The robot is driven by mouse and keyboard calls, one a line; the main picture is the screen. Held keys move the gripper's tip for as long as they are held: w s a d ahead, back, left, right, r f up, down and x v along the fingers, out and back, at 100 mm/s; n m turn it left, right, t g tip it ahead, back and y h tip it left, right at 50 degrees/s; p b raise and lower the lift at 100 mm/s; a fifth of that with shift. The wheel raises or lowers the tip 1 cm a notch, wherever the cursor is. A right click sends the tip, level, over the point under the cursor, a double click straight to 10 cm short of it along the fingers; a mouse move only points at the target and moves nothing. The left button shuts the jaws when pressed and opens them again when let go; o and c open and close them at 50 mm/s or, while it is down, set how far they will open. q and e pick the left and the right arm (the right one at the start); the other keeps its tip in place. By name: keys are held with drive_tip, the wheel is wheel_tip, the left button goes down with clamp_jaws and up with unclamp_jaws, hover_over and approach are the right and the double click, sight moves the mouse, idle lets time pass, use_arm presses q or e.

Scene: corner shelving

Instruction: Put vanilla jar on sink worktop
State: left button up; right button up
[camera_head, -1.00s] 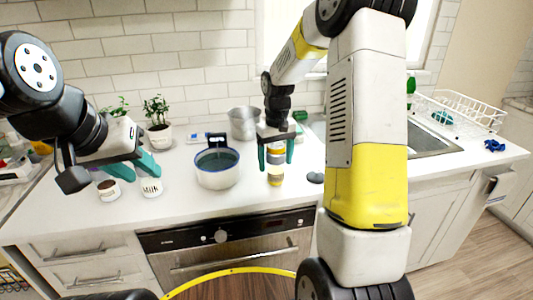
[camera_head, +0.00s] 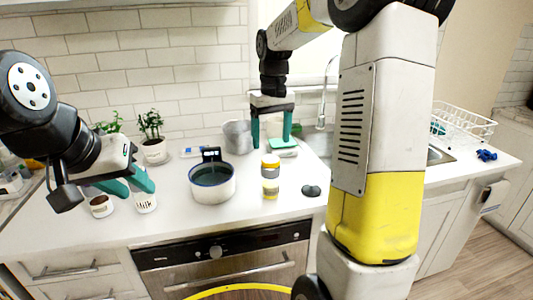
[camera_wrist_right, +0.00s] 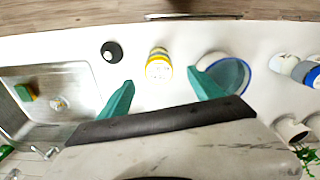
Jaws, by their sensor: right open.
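A yellow-and-white jar (camera_head: 270,178) with a yellow lid, likely the vanilla jar, stands upright on the white worktop (camera_head: 235,215). Its label is too small to read. My right gripper (camera_head: 272,142) is open and empty, above and behind the jar. In the right wrist view the jar (camera_wrist_right: 158,66) shows beyond the gap between the open fingertips (camera_wrist_right: 163,82), untouched. The sink (camera_wrist_right: 50,100) is at the left there; in the head view my right arm partly hides it (camera_head: 438,155). My left gripper (camera_head: 138,190) has its fingers apart near two small white canisters (camera_head: 146,204).
A blue-rimmed pot (camera_head: 212,188) stands left of the jar, and a dark round object (camera_head: 311,190) lies to its right. A grey metal container (camera_head: 237,137), a scale (camera_head: 283,147) and potted plants (camera_head: 154,150) stand behind. A white dish rack (camera_head: 462,122) is beyond the sink.

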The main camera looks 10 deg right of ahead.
drive_tip(key=s+r+t, duration=0.1)
drive_tip(key=s+t, duration=0.1)
drive_tip(key=s, duration=0.5)
drive_tip(key=s+a+r+m+t+y, duration=0.1)
drive_tip(key=s+t, duration=0.1)
drive_tip(key=s, duration=0.6)
drive_tip(key=s+a+r+m+t+y, duration=0.1)
drive_tip(key=s+r, duration=0.1)
drive_tip(key=s, duration=0.5)
drive_tip(key=shift+s+a+t, duration=0.25)
drive_tip(key=shift+s+t, duration=0.15)
